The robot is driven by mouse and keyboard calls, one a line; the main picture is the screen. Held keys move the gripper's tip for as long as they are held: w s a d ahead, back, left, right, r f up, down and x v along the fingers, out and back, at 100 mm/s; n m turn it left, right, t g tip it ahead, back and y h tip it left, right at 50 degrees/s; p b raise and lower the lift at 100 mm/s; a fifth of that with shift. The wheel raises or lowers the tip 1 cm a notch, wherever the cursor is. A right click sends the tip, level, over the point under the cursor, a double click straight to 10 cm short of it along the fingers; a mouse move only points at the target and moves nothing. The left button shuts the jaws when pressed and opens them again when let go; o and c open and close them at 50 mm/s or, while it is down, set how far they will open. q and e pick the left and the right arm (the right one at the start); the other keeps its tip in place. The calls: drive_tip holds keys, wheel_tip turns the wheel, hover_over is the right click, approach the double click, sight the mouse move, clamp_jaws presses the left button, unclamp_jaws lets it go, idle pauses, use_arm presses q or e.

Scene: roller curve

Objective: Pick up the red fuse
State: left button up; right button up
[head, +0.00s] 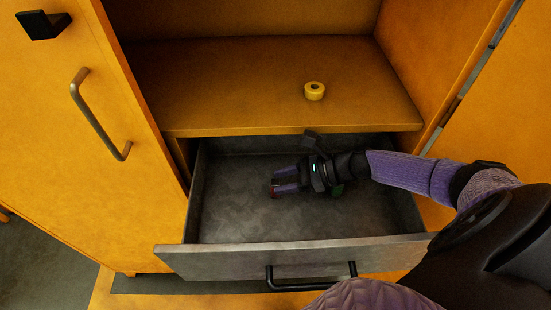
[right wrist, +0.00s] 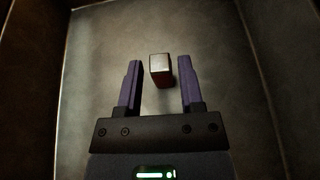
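The red fuse (right wrist: 161,70) is a small block with a pale top, standing on the floor of the open grey drawer (head: 235,215). In the right wrist view it lies between the tips of my right gripper (right wrist: 158,78), with a gap to the left finger and a smaller gap to the right finger. In the head view my right gripper (head: 274,184) reaches into the drawer from the right with its fingers pointing left. Only a bit of red shows at its fingertips there. The gripper is open. My left gripper is not in view.
A yellow tape roll (head: 314,91) sits on the wooden shelf (head: 230,85) above the drawer. The drawer's walls surround my gripper, and its front has a dark handle (head: 312,284). A closed cabinet door with a handle (head: 90,115) stands on the left.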

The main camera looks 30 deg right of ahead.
clamp_jaws()
